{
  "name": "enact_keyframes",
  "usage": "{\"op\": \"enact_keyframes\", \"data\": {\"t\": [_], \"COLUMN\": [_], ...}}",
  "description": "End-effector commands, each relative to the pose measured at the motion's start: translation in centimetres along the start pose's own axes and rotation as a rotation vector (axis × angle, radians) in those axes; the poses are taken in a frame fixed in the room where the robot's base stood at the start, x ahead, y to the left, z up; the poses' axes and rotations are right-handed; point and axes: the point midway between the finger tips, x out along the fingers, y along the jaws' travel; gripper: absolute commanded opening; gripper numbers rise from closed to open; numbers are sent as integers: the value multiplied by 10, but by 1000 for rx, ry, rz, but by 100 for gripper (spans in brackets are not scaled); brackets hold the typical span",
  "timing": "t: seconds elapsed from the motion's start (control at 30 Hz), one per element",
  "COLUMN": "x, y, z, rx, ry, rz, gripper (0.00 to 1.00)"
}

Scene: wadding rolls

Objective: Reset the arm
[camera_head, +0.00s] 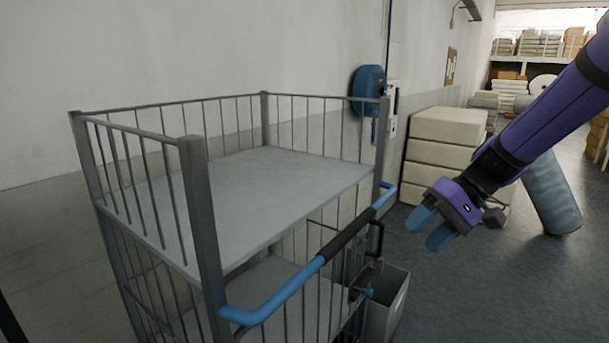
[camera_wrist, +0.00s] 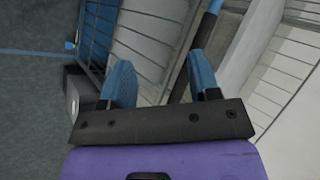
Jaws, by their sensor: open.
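My gripper (camera_head: 431,229) is at the end of my purple arm, which comes in from the upper right in the head view. Its two blue fingers are apart and nothing is between them. It hangs in the air to the right of the cart's blue handle (camera_head: 270,308). In the wrist view my gripper (camera_wrist: 161,80) also shows its two blue fingertips spread apart, with parts of the cart behind them.
A grey wire-sided cart (camera_head: 270,185) with an empty top shelf stands at the left. A grey bin (camera_head: 388,305) hangs at its side. Stacked pale blocks (camera_head: 447,125) and a leaning blue-grey roll (camera_head: 552,195) are behind my arm. The floor at the lower right is clear.

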Motion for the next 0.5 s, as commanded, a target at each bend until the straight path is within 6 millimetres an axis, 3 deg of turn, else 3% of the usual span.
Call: {"op": "enact_keyframes", "data": {"t": [0.2, 0.5], "x": [-27, -60], "y": [-18, -26], "z": [50, 115], "rx": [-27, -49], "ry": [44, 171], "rz": [192, 442], "gripper": [56, 56]}}
